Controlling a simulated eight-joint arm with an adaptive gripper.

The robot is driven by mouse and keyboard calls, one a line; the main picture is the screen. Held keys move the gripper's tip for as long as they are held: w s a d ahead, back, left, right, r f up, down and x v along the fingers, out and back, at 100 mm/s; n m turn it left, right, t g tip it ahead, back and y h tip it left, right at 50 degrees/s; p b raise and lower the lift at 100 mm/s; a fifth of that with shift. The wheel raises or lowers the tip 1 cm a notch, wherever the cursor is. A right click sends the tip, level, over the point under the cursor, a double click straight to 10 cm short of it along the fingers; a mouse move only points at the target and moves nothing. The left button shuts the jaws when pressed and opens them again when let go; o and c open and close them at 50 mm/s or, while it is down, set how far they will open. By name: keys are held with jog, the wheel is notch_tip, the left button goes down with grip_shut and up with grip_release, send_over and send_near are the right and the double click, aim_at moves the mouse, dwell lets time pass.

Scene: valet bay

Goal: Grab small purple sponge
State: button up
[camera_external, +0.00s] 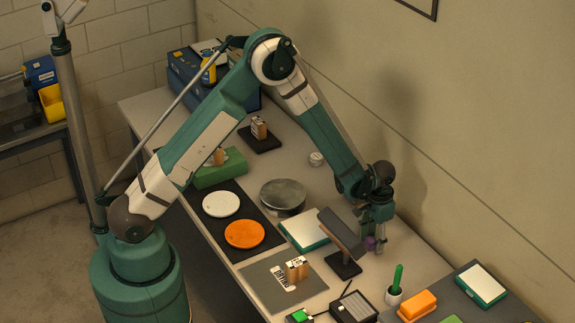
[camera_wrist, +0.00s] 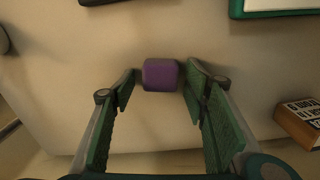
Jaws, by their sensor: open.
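The small purple sponge (camera_wrist: 160,74) lies on the pale tabletop in the wrist view, close to the tips of my gripper (camera_wrist: 160,84). My gripper's two green-padded fingers are open, one on each side of the sponge, with a gap visible at least on the left. In the external view the sponge (camera_external: 369,243) shows as a small purple patch, partly hidden at the lower end of my gripper (camera_external: 374,240). The gripper points down there, close to the table surface.
A dark tilted plate on a stand (camera_external: 342,236) stands just left of my gripper. A small labelled box (camera_wrist: 300,122) is at right in the wrist view.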

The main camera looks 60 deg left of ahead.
aim_at(374, 239)
jog(key=c, duration=0.8)
jog(key=shift+r, duration=0.2)
jog(key=shift+r+b, duration=0.9)
jog(key=shift+r, duration=3.9)
